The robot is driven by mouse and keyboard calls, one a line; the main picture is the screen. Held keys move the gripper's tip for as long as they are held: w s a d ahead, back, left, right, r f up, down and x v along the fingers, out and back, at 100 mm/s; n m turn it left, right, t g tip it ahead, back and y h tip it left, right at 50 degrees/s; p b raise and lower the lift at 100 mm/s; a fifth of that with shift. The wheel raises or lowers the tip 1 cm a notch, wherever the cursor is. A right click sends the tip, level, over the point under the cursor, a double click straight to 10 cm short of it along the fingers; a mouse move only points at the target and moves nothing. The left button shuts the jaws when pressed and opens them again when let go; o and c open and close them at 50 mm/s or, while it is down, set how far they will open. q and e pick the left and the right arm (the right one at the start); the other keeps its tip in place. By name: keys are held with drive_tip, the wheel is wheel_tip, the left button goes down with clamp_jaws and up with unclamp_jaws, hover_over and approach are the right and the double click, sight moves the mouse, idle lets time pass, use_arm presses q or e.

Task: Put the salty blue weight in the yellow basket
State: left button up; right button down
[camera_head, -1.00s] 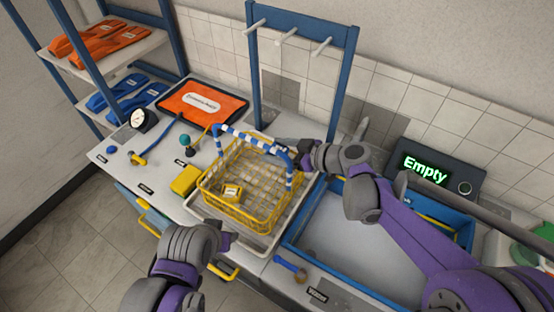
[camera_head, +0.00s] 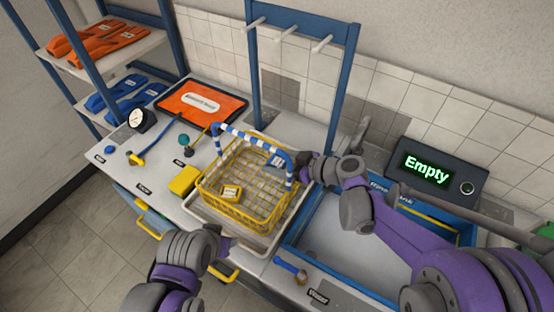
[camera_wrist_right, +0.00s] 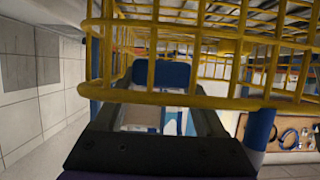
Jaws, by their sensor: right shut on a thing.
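The yellow wire basket (camera_head: 243,211) with a blue-and-white striped handle (camera_head: 252,137) stands on a tray on the bench. A blue weight (camera_head: 276,162) with a pale label shows inside the basket's upper right part. My right gripper (camera_head: 293,166) is at the basket's right side, by the handle. In the right wrist view, a blue block (camera_wrist_right: 162,75) sits between my right gripper's (camera_wrist_right: 155,92) dark fingers, close to the yellow wires; the gripper is shut on it. My left gripper (camera_head: 224,244) is in front of the basket, its fingers too small to judge.
A yellow labelled block (camera_head: 231,192) lies in the basket. A yellow box (camera_head: 184,180) stands left of it. A blue-rimmed tank (camera_head: 300,242) is to the right, with a display reading "Empty" (camera_head: 428,167) behind. A blue peg frame (camera_head: 345,95) rises behind the basket.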

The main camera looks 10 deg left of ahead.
drive_tip(key=shift+c, duration=1.2)
unclamp_jaws()
drive_tip(key=shift+r, duration=0.3)
drive_tip(key=v, duration=1.2)
drive_tip(key=shift+r+p, duration=0.3)
drive_tip(key=shift+p, duration=0.15)
drive_tip(key=s+d+f+m+h, duration=0.4)
drive_tip(key=s+d+m+h, duration=0.2)
drive_tip(key=s, duration=0.3)
drive_tip(key=s+d+f+m+h, duration=0.3)
drive_tip(key=s+d+m+h, duration=0.3)
drive_tip(key=s+d, duration=0.3)
drive_tip(key=shift+s+d+f+m+h, duration=0.3)
drive_tip(key=shift+f+m, duration=0.1)
drive_tip(key=shift+m, duration=0.4)
